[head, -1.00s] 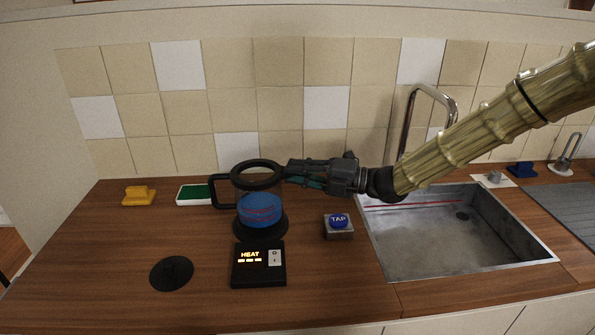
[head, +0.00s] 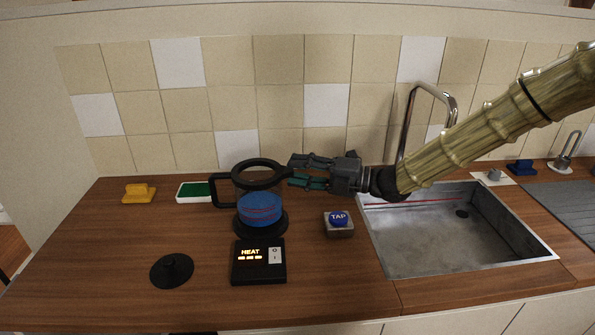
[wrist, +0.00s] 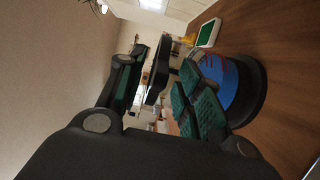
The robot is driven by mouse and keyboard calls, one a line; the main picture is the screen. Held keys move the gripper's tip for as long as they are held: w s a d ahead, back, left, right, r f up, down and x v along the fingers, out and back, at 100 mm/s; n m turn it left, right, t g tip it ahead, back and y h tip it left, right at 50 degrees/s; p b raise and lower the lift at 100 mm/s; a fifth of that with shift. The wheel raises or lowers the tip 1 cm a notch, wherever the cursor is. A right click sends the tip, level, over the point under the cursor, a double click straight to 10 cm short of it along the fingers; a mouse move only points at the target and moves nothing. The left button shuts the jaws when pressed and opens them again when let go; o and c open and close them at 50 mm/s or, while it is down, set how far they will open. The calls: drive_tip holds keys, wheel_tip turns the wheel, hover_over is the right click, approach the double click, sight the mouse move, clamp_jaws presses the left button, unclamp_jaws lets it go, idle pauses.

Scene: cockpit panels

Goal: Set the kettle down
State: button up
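The kettle (head: 260,208) is a clear vessel with blue liquid, a black rim and a black handle on its left. It stands upright on the round black heater base (head: 271,228). It has no lid on its open top. My gripper (head: 291,172) is open at the kettle's right side, at rim height, its two fingers spread apart. In the wrist view my gripper (wrist: 160,72) has its fingers apart with the dark rim between or just beyond them; I cannot tell whether they touch it. The kettle's blue body (wrist: 247,88) shows at right there.
A black lid (head: 172,271) lies front left. The HEAT panel (head: 258,263) with lit text sits before the kettle. A blue TAP button (head: 339,219) stands right, by the sink (head: 455,250). A green-topped tray (head: 194,192) and yellow block (head: 139,194) are behind left.

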drive_tip(key=b+v, duration=0.1)
drive_tip(key=v, duration=1)
